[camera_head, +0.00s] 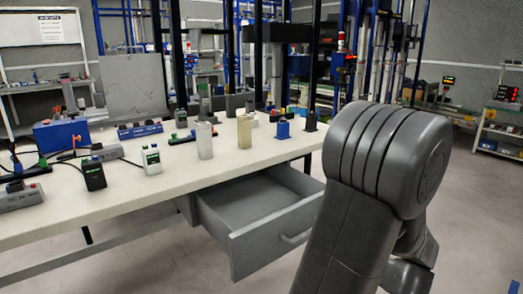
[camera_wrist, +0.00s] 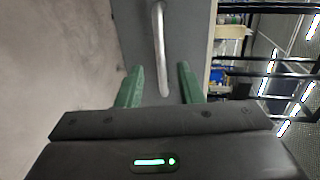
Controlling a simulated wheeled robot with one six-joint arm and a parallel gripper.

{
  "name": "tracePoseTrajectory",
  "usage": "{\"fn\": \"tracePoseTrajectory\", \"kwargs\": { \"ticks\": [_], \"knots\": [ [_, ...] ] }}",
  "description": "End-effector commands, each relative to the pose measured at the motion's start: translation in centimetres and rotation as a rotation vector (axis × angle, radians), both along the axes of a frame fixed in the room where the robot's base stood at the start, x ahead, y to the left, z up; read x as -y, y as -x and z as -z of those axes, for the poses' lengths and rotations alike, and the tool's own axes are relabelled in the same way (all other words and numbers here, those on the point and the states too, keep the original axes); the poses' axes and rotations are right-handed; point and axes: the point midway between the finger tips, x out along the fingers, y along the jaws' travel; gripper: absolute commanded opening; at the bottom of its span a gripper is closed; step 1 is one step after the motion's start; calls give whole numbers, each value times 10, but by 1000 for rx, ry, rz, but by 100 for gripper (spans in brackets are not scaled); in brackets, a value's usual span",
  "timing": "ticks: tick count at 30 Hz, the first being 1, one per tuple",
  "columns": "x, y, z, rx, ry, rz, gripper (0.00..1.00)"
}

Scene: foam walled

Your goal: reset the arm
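My gripper (camera_wrist: 159,72) shows in the wrist view with its two green fingers apart and nothing held between them. A metal drawer handle (camera_wrist: 159,45) shows ahead of and between the fingers, with a gap on each side. Behind it is the grey drawer front (camera_wrist: 185,35). In the head view my dark grey arm (camera_head: 385,165) fills the right foreground, and my gripper's fingers do not show there. The grey drawer (camera_head: 265,245) under the bench is pulled open, its handle (camera_head: 296,238) on the front face. The drawer looks empty where visible.
The long white bench (camera_head: 120,205) carries several small devices, a blue box (camera_head: 62,136) and two pale blocks. The open drawer juts out left of my arm. Bare floor (camera_head: 180,265) lies in front, and shelving (camera_head: 503,125) stands far right.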

Motion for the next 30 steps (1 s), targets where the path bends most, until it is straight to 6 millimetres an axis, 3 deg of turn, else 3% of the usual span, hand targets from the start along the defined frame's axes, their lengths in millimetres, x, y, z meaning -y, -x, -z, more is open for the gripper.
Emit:
{"fn": "tracePoseTrajectory", "kwargs": {
  "ticks": [13,30],
  "knots": [
    [-37,-50,14,0,0,-2,34],
    [-42,-58,15,-2,-1,2,34]
  ]
}}
